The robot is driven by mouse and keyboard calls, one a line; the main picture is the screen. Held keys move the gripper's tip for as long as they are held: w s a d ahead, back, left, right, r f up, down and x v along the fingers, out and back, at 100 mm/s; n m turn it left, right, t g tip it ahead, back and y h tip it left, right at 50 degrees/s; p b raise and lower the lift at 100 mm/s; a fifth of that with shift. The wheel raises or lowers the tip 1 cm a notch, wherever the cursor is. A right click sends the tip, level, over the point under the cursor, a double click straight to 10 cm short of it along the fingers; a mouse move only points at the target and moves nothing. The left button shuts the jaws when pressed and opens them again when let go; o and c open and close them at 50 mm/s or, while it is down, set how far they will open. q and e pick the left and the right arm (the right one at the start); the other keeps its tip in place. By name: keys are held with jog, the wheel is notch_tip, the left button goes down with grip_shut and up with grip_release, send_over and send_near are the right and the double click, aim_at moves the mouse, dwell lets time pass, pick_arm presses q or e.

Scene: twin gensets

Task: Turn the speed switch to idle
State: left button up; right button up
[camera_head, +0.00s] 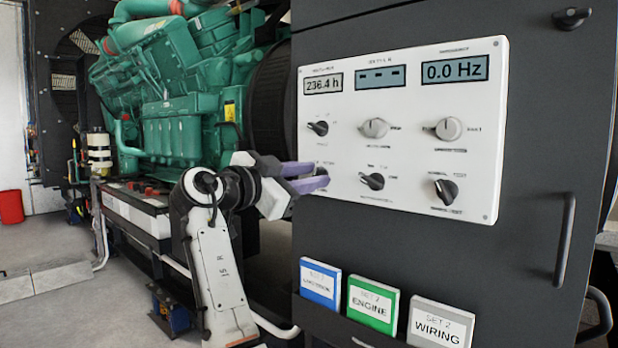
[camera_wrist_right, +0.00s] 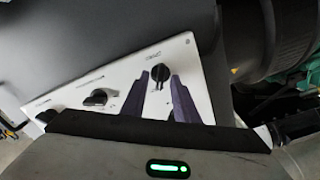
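A white control panel (camera_head: 405,190) on a dark cabinet bears two rows of rotary knobs. Their small labels are too blurred to read, so I cannot tell by label which is the speed switch. My right gripper (camera_head: 306,178) has purple fingers at the panel's left edge, by the dark lower-left knob (camera_head: 322,172), which they partly hide. In the right wrist view my right gripper (camera_wrist_right: 161,78) has its fingers apart, with a black knob (camera_wrist_right: 160,73) showing between the tips. I cannot tell whether they touch it. My left gripper is in neither view.
Other knobs sit close by, including the black lower-middle one (camera_head: 373,181) and lower-right one (camera_head: 446,191). Displays (camera_head: 455,71) line the panel's top. Binders (camera_head: 373,304) sit below, a vertical handle (camera_head: 565,240) is at right, and a green engine (camera_head: 175,110) stands at left.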

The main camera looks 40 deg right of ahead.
grip_shut()
